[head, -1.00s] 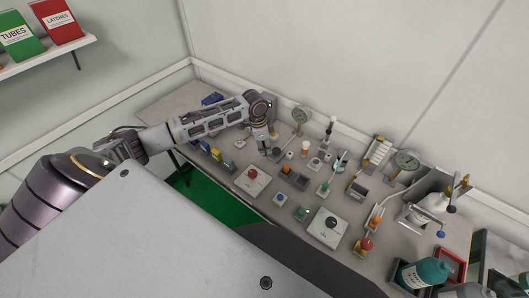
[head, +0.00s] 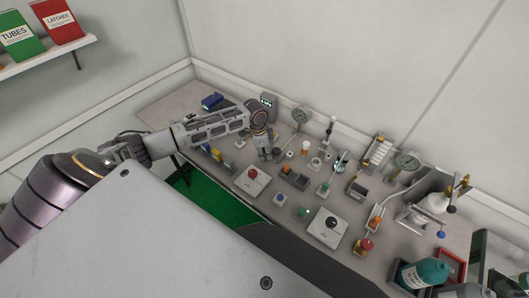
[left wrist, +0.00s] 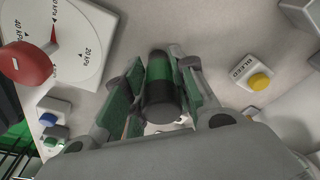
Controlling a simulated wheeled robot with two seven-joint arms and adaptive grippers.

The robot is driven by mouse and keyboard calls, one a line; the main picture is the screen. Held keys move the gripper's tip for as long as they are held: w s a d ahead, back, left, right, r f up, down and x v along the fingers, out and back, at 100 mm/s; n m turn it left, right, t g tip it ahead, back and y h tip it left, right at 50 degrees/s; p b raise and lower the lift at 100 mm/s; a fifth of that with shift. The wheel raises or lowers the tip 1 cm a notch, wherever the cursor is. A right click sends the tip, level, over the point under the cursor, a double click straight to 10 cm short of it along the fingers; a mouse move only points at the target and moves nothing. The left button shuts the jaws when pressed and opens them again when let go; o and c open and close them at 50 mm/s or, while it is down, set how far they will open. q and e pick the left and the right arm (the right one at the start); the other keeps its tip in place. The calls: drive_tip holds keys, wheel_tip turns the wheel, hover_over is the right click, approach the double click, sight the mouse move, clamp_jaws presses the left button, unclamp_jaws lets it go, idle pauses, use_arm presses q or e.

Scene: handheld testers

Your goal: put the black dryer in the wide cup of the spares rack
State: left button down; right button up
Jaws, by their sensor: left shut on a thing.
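My left gripper (head: 265,154) hangs over the bench, behind the red-knob box. In the left wrist view, the gripper (left wrist: 162,88) is shut on a dark upright cylinder, the black dryer (left wrist: 160,98), with a green band between the green-padded fingers. The dryer's lower end is hidden. I cannot tell for certain which fixture is the spares rack; a dark block (head: 294,181) with an orange-topped part stands just right of the gripper. My right gripper is not in view.
The red-knob box (head: 251,183) shows in the left wrist view (left wrist: 72,75), with a yellow BLEED button (left wrist: 259,81) on the other side. A gauge (head: 301,114) and glassware stand behind. A white dial box (head: 327,228) and bottle (head: 424,272) stand right.

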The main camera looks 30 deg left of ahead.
use_arm(q)
drive_tip(key=shift+f, duration=0.1)
drive_tip(key=c, duration=1.4)
unclamp_jaws()
drive_tip(key=shift+o, duration=1.1)
drive_tip(key=shift+a+r, duration=0.1)
drive_tip(key=shift+r, duration=0.4)
drive_tip(key=r, duration=0.4)
drive_tip(key=shift+s+a+r, duration=0.15)
drive_tip(key=shift+s+a, duration=0.05)
drive_tip(key=shift+a, duration=0.05)
drive_tip(key=shift+s+a+r, duration=0.1)
drive_tip(key=shift+s+r, duration=0.05)
drive_tip(key=shift+r, duration=1)
drive_tip(key=shift+s+a+r, duration=0.1)
drive_tip(key=shift+a+r, duration=0.05)
drive_tip(key=shift+r, duration=0.95)
drive_tip(key=shift+s+a+r, duration=0.1)
drive_tip(key=shift+s+r, duration=0.05)
drive_tip(key=shift+r, duration=1)
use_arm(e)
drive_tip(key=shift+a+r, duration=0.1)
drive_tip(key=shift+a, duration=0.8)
